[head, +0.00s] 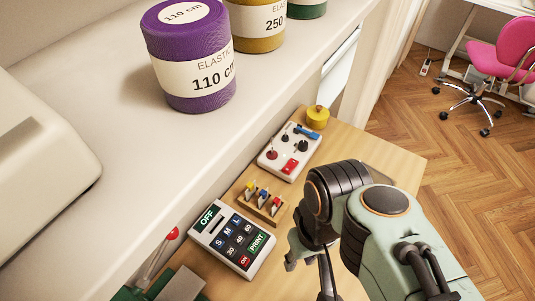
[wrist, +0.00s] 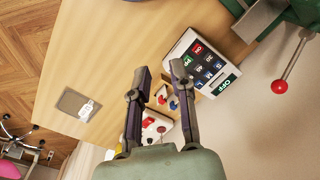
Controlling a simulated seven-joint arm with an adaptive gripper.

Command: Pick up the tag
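A small white tag-like piece (wrist: 87,110) lies on a flat grey-brown pad (wrist: 69,101) on the wooden table, left of my gripper in the wrist view. Its details are too small to read. In the head view my arm hides most of the pad area and I cannot see this piece. My gripper (wrist: 160,71) is open, its two fingers apart with nothing between them. It hangs above the table, and in the head view its fingers (head: 308,262) show right of the label keypad. The gripper is well apart from the tag-like piece.
The keypad (head: 232,239), a small peg rack (head: 259,202) and a white control box (head: 290,151) line the table's wall side. A green machine with a red-knobbed lever (wrist: 279,86) stands beyond the keypad. The wood between pad and keypad is clear.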

